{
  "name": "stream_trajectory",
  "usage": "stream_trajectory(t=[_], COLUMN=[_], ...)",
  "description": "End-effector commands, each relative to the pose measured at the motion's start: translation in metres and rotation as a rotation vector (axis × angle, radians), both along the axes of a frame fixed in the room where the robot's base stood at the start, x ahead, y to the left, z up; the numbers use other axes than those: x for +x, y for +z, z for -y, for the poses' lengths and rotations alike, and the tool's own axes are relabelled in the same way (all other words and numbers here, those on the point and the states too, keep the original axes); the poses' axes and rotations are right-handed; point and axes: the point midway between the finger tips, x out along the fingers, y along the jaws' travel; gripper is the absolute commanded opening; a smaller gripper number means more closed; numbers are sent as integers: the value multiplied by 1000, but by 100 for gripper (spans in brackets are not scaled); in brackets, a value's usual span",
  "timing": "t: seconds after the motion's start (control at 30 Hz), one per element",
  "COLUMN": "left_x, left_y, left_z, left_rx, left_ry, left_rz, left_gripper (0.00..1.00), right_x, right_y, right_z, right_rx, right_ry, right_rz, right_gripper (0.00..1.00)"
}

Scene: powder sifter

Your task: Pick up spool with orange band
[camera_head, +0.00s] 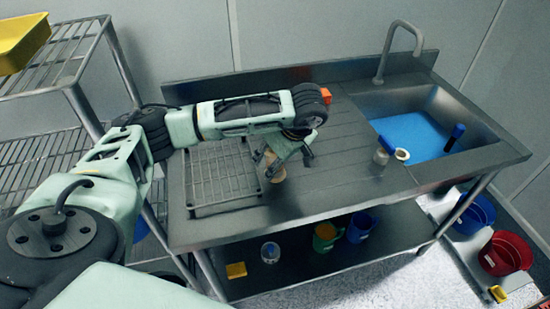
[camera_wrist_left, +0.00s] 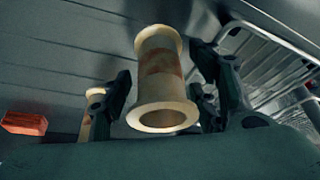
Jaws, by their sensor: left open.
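The spool with the orange band (camera_wrist_left: 160,63) is cream, with flared ends and a dull orange band around its middle. In the left wrist view it stands between the two dark fingers of my left gripper (camera_wrist_left: 168,88), which are open and visibly apart on either side. In the head view my left gripper (camera_head: 287,152) is low over the steel counter, and the tan spool (camera_head: 276,173) shows partly below it. A second cream spool-like piece (camera_wrist_left: 95,94) is partly hidden behind the left finger. My right gripper is not in view.
A wire rack (camera_head: 222,178) lies on the counter (camera_head: 345,150) left of the gripper. An orange block (camera_head: 325,96) shows behind my arm. Jar-like items (camera_head: 382,156) stand near the sink (camera_head: 435,105). The counter between is clear. Cups (camera_head: 327,233) sit on the lower shelf.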

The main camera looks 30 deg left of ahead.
Motion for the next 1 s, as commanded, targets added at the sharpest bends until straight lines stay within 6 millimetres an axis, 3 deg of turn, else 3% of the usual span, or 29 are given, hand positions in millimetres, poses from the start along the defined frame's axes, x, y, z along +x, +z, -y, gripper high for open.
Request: stream_trajectory(t=[0.27, 0.77, 1.0], left_x=[0, 0, 0], left_y=[-4, -4, -4], left_z=[-2, -1, -1], left_rx=[0, 0, 0], left_ry=[0, 0, 0], left_rz=[0, 0, 0], left_gripper=[55, 11, 8], right_x=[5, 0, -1], right_y=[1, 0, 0], right_z=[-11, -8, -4], right_rx=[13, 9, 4], right_ry=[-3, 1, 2], right_rz=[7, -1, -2], right_gripper=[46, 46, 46])
